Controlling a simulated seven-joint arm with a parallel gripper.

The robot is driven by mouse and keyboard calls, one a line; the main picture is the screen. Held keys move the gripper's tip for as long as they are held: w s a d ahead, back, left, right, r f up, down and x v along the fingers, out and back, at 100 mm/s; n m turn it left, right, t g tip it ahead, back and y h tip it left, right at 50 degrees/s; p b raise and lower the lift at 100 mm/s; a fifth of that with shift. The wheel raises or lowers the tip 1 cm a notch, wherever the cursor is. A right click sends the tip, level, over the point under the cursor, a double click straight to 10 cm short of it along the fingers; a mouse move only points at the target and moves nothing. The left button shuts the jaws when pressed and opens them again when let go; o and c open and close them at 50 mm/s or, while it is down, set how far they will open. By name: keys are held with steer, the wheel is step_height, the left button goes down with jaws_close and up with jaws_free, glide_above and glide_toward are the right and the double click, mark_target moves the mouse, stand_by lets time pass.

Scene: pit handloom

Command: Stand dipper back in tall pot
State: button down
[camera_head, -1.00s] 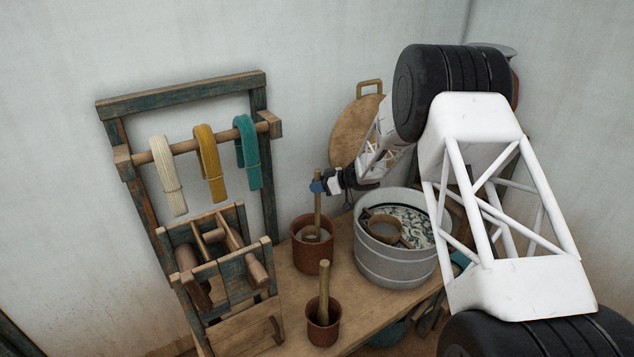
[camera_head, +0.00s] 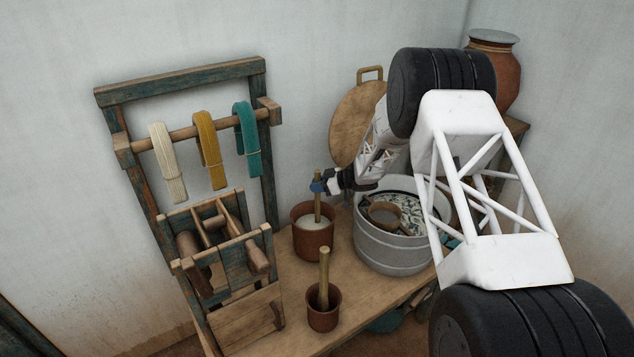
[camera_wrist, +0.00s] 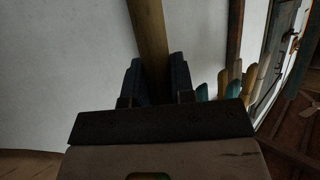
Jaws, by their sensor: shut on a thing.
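The dipper shows as an upright wooden handle (camera_head: 318,210) over the tall brown pot (camera_head: 314,245), with its lower end inside the pot's mouth. Pale contents show in the pot around the handle; the dipper's bowl is hidden. My gripper (camera_head: 318,186) is shut on the handle's upper part, above the rim. In the wrist view the handle (camera_wrist: 148,35) runs between my two dark fingers (camera_wrist: 153,82), slightly tilted in the picture. I cannot tell whether the dipper rests on the pot's bottom.
A smaller brown pot (camera_head: 323,314) with a wooden stick stands in front. A grey metal tub (camera_head: 392,253) with a brown ring-shaped thing inside stands close on the right. A wooden rack (camera_head: 182,82) with yarn hanks stands left. A round board (camera_head: 357,125) leans behind.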

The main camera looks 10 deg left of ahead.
steer(key=shift+f, duration=2.55)
steer(key=c, duration=0.9)
jaws_free()
step_height(320, 180, up, 28)
steer(key=m+t+h, duration=0.1)
steer(key=m+t, duration=0.3)
steer(key=t, duration=0.1)
glide_above(317, 195)
steer(key=w+d, duration=0.5)
steer(key=d, duration=0.8)
steer(key=shift+w+d+f, duration=0.1)
steer(key=shift+d, duration=0.05)
